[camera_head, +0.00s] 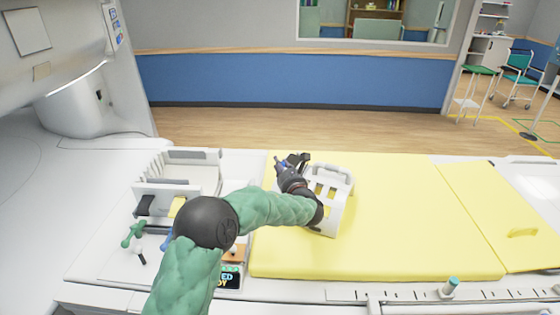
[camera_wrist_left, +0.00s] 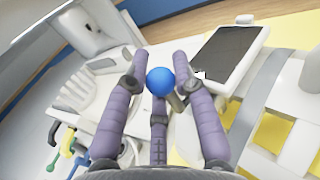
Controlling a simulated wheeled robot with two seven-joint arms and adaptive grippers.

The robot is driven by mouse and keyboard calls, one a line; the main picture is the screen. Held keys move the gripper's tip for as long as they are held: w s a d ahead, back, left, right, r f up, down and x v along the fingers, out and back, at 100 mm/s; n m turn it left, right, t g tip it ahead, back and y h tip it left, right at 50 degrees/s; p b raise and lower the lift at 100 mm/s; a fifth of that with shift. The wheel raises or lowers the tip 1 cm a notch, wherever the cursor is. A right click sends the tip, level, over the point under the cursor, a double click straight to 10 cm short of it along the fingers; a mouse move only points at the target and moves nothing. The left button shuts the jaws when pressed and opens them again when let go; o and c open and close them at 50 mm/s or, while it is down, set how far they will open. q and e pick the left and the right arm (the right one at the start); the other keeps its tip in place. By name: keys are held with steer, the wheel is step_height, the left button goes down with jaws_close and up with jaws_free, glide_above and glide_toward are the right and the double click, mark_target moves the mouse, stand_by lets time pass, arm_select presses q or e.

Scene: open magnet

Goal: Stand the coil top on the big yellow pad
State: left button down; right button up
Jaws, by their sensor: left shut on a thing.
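The coil top (camera_head: 339,186) is a white open frame with window-like gaps. In the head view it is over the left part of the big yellow pad (camera_head: 400,225), partly hidden by my left arm. In the left wrist view its white bars (camera_wrist_left: 255,100) fill the right side, with yellow showing through. My left gripper (camera_head: 290,163) is beside its upper left. In the left wrist view the purple fingers (camera_wrist_left: 160,72) are closed around a blue ball knob (camera_wrist_left: 160,81) on a grey stem, apparently part of the coil top. Whether the frame touches the pad I cannot tell. My right gripper is out of view.
A white slotted holder (camera_head: 185,168) stands left of the pad. A dark panel (camera_wrist_left: 228,50) in a white surround is beyond the fingers.

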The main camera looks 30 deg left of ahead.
arm_select(q)
steer(key=shift+r, duration=0.2)
steer(key=c, duration=1.4)
jaws_free()
steer(key=shift+f, duration=0.35)
steer(key=o, duration=0.4)
steer(key=shift+s, duration=0.1)
steer(key=shift+r, duration=0.1)
steer(key=shift+d, duration=0.15)
steer(key=p+v, duration=0.1)
steer(key=v, duration=1)
steer(key=shift+s+d+p, duration=0.25)
steer(key=shift+s+p, duration=0.05)
steer(key=shift+s, duration=0.05)
steer(key=shift+r, duration=0.1)
